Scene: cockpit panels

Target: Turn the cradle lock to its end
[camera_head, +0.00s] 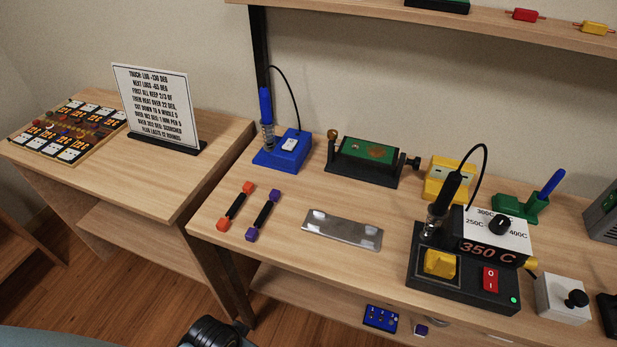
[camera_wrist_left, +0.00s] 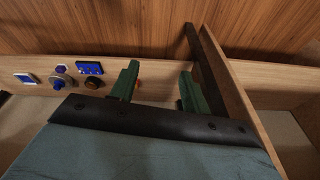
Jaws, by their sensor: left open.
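The cradle (camera_head: 364,161) stands at the back of the main bench in the head view, a dark frame holding a green board (camera_head: 368,150) with a brownish patch. A brown round knob (camera_head: 333,134) is at its left end and a black knob (camera_head: 413,163) at its right end. I cannot tell which knob is the lock or how far it is turned. My left gripper (camera_wrist_left: 158,88) shows in the left wrist view, its two green fingers apart with nothing between them, away from the cradle. My right gripper is in neither view.
A blue soldering stand (camera_head: 283,150) is left of the cradle, a yellow block (camera_head: 447,180) right. In front lie two dumbbell-shaped parts, a metal plate (camera_head: 341,230) and the 350 C station (camera_head: 461,271). A sign (camera_head: 157,105) stands on the left table. A shelf (camera_head: 520,27) overhangs the back.

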